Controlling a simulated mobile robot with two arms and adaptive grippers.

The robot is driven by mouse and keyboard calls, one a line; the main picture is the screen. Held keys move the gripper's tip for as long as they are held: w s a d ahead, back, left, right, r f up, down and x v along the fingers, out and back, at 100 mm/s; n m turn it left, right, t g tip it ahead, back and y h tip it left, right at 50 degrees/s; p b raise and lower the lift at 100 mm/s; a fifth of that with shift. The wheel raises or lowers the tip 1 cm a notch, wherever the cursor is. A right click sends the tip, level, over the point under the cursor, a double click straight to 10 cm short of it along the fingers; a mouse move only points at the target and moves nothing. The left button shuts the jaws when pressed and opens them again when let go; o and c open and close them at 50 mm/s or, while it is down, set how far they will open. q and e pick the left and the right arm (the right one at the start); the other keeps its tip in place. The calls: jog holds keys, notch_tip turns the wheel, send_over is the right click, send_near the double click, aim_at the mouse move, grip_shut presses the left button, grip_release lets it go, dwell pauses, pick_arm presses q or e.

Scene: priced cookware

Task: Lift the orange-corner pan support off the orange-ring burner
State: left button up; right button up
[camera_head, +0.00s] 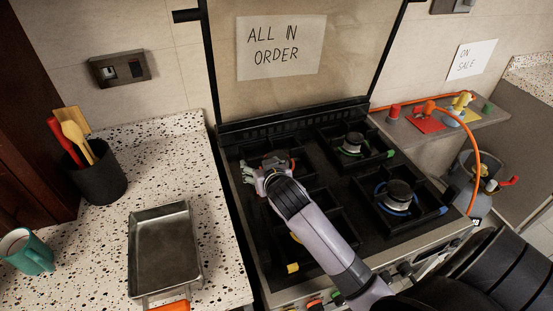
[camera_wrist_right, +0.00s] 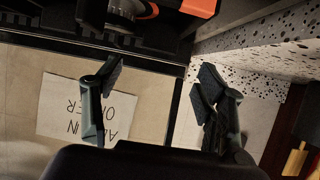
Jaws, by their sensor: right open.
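The orange-ring burner (camera_head: 279,160) is at the back left of the black stove, partly hidden by my right gripper. In the right wrist view, its orange ring (camera_wrist_right: 148,10) shows at the top edge around a dark cap. The pan support's orange corner (camera_wrist_right: 198,7) shows right of the ring, cut off by the frame. In the head view I cannot make out this corner. My right gripper (camera_head: 260,178) is over the back-left burner area. In the wrist view its two fingers (camera_wrist_right: 158,82) are apart with nothing between them. My left gripper is not in view.
Burners with green (camera_head: 353,145), blue (camera_head: 398,195) and yellow markings share the stove (camera_head: 325,205). A speckled counter (camera_head: 110,230) at left holds a metal tray (camera_head: 163,248), a utensil pot (camera_head: 98,180) and a teal mug (camera_head: 36,255). A raised glass lid stands behind the stove.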

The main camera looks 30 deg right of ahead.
aim_at(255, 158)
jog(key=shift+w+d+f, duration=0.1)
jog(key=shift+w+f, duration=0.05)
jog(key=shift+w, duration=0.2)
jog(key=shift+w+f, duration=0.1)
jog(key=shift+w, duration=0.15)
jog(key=p+x, duration=0.1)
jog(key=x, duration=0.2)
jog(key=shift+w+d+f, duration=0.15)
jog(key=shift+d+f, duration=0.05)
jog(key=shift+w+d+f, duration=0.1)
jog(key=shift+w+f, duration=0.2)
jog(key=shift+w, duration=0.2)
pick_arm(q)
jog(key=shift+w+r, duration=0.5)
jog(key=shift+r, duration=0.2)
pick_arm(e)
jog(key=shift+r, duration=0.1)
jog(key=c, duration=1.5)
